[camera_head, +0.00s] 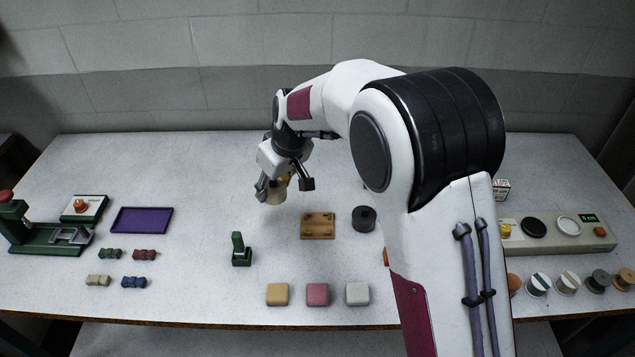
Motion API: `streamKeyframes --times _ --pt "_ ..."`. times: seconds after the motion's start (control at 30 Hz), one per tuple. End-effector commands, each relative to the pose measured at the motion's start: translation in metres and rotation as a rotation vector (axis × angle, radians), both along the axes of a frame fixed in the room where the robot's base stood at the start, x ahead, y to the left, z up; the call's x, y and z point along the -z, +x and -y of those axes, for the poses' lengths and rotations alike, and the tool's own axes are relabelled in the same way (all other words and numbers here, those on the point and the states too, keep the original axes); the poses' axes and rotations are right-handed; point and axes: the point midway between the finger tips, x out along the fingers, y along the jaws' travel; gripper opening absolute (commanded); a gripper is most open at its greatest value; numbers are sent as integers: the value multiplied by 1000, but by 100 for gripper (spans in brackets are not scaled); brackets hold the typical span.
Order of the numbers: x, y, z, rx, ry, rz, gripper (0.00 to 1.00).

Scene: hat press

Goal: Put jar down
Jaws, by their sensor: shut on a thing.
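My gripper (283,187) is near the middle of the table, left of my arm. It is shut on a small tan jar (276,192), which shows between the fingers. The jar's upper part is partly hidden by the gripper. I cannot tell whether its base touches the table (200,270).
A wooden block (318,226) and a black cylinder (364,219) stand right of the jar. A green stand (241,249) is in front of it. A purple tray (142,220) lies left. The table behind the tray is clear.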

Motion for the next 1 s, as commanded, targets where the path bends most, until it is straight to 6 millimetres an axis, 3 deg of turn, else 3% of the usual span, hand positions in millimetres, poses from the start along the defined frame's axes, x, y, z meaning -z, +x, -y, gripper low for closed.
streamKeyframes --times 0.23,0.63,0.8,1.0 --pt "13 38 45 81 -6 -1 0" --pt "12 117 135 261 -7 15 0" --pt "4 136 153 310 -3 20 0" --pt "-8 146 157 340 1 25 0"
